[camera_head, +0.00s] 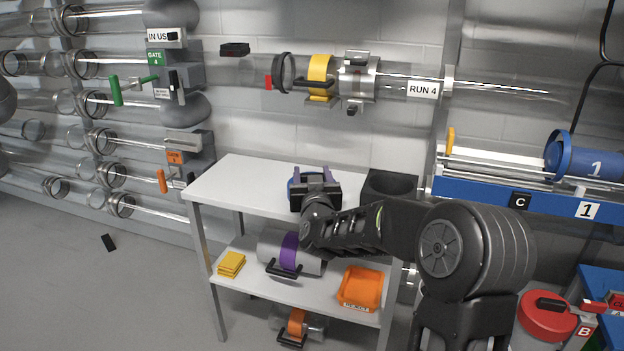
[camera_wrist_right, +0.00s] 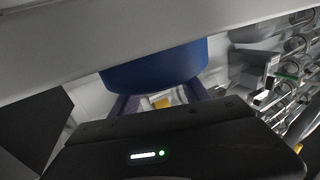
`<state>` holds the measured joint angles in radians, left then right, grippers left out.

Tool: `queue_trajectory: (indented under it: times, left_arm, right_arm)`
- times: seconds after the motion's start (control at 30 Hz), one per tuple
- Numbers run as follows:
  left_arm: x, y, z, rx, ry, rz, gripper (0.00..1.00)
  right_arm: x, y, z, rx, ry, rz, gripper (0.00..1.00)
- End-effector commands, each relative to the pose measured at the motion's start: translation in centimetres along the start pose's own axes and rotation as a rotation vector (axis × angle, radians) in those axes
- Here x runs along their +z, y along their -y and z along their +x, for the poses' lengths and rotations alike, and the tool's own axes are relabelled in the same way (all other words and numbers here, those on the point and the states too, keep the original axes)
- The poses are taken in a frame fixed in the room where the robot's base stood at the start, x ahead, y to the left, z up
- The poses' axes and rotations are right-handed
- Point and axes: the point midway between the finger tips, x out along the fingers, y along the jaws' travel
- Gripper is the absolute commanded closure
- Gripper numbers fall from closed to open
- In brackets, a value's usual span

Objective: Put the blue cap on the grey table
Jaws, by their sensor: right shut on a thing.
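The grey table (camera_head: 240,178) is a pale-topped stand with a lower shelf, in the middle of the head view. My right gripper (camera_head: 312,174) is over its top and is shut on the blue cap (camera_head: 291,187). In the head view the gripper hides most of the cap. In the right wrist view the cap (camera_wrist_right: 155,70) is a wide blue disc between the purple fingers (camera_wrist_right: 160,98). A pale surface covers its upper edge there. I cannot tell whether the cap touches the table top. My left gripper is not in view.
The table's left part is clear. The lower shelf holds a purple-banded tube (camera_head: 289,251), yellow pads (camera_head: 231,264) and an orange tray (camera_head: 361,288). A blue rack (camera_head: 480,192) stands at the right.

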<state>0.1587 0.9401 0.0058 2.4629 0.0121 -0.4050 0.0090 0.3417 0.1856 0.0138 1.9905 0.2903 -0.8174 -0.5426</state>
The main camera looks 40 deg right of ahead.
Motion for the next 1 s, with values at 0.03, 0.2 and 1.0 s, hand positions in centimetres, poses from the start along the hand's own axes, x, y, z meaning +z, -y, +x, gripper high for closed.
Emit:
queue_trajectory:
  times: [0.03,0.2,1.0]
  left_arm:
    - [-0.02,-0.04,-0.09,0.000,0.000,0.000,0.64]
    - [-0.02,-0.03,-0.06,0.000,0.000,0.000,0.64]
    - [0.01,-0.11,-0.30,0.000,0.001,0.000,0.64]
  right_arm:
    - [-0.18,0.01,0.00,0.000,-0.002,0.000,0.88]
    - [-0.14,0.01,0.00,0.000,-0.001,0.001,0.88]
    - [-0.29,0.02,-0.46,-0.001,0.000,0.000,0.24]
